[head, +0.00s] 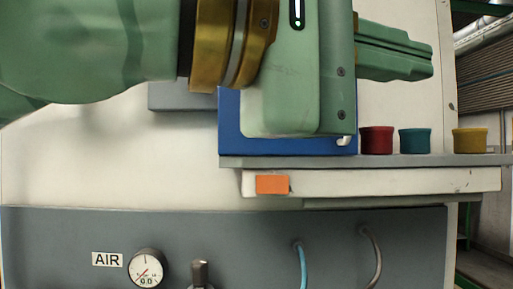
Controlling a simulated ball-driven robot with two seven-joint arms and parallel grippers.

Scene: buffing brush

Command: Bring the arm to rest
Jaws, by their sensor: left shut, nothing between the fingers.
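My left gripper (422,60) reaches in from the upper left, with a green arm, a brass-coloured wrist ring and a pale green gripper body. Its green fingers point right and are closed together, with nothing between them. They are in front of the white wall panel, above the small pots on the shelf. My right gripper is not in view. No buffing brush can be made out; the gripper body hides part of the blue panel behind it.
A grey shelf (400,161) carries a red pot (376,140), a teal pot (415,141) and a yellow pot (469,141). A blue panel (285,146) stands behind my gripper. An orange label (272,185) is below. A grey console (220,230) holds a pressure gauge (147,268) and hoses.

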